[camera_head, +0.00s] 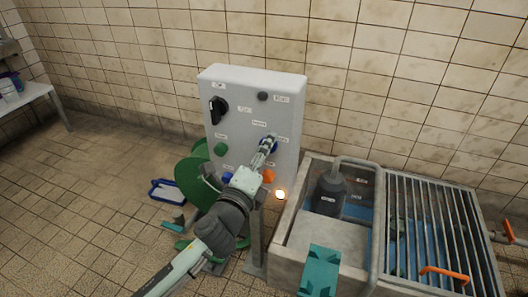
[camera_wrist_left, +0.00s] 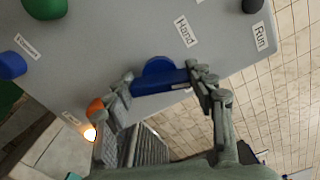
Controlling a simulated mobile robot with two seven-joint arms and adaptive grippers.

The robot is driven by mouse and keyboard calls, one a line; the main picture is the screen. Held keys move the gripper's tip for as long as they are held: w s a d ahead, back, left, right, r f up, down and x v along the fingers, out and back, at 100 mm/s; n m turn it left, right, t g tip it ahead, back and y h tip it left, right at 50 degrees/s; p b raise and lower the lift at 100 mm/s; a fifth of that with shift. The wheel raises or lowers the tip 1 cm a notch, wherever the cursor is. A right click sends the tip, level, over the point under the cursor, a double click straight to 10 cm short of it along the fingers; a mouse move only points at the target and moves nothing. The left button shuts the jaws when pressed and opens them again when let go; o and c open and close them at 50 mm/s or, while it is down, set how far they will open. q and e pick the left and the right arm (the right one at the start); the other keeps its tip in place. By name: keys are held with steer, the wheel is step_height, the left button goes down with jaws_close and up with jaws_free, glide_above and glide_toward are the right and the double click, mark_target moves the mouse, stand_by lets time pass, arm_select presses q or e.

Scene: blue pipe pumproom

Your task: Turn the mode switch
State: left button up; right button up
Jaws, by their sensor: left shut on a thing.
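A pale grey control box (camera_head: 240,85) stands against the tiled wall and carries several knobs, buttons and labels. The mode switch (camera_wrist_left: 160,73) is a blue round knob with a straight bar handle, on the lower right of the box's face. A "Hand" label (camera_wrist_left: 184,31) sits near it in the left wrist view. My left gripper (camera_head: 267,144) reaches the box from the lower left. In the left wrist view its fingers (camera_wrist_left: 161,88) are at the two ends of the bar, shut on it. In the head view the gripper covers much of the switch. My right gripper is not in view.
A black rotary knob (camera_head: 218,110) is at the box's upper left. A green button (camera_head: 221,149) and an orange button (camera_head: 268,176) are near my left arm. A glowing lamp (camera_head: 280,194) is below. A grated basin (camera_head: 440,225) stands right, a green wheel-like part (camera_head: 190,180) left.

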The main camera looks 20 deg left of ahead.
arm_select(q)
steer(key=shift+n, duration=2)
steer(key=o, duration=1.2)
steer(key=shift+c, duration=0.2)
steer(key=s, duration=1.2)
steer(key=shift+a, duration=0.25)
